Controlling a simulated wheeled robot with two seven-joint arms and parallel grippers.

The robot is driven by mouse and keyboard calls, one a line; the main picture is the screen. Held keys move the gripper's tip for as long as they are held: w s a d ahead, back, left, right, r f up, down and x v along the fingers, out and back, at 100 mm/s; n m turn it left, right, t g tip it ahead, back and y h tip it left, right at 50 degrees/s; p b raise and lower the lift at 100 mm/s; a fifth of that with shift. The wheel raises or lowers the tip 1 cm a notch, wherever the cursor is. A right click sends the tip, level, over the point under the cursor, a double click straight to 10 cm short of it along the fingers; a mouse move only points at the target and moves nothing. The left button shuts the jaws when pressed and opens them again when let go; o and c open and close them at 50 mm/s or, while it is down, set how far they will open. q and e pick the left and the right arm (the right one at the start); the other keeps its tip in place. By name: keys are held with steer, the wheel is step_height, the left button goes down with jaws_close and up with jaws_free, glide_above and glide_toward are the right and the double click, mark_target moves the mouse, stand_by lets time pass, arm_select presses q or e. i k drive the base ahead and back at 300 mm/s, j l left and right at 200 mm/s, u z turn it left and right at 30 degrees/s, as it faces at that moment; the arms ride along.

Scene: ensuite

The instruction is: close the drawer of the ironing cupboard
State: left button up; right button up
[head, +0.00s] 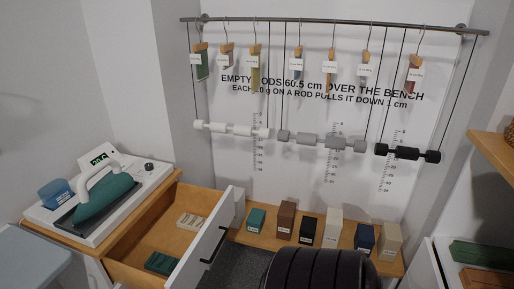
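The drawer (151,237) of the ironing cupboard (106,246) stands open at lower left in the head view. It is wooden inside, with a white front panel (208,233) and a dark bar handle (213,247) facing right. The drawer holds a pale item (190,222) at the back and a dark green item (161,263) nearer. Neither of my grippers shows in this view. The lower part of the drawer is cut off by the picture's bottom edge.
A green iron (104,196) on a white base and a blue cup (55,193) stand on the cupboard top. Several coloured blocks stand on a bench (262,240) to the drawer's right. A large black ribbed shape (320,270) fills the bottom centre. Weighted rods hang behind.

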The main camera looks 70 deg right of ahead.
mark_target(156, 230)
steer(key=z, duration=1.8)
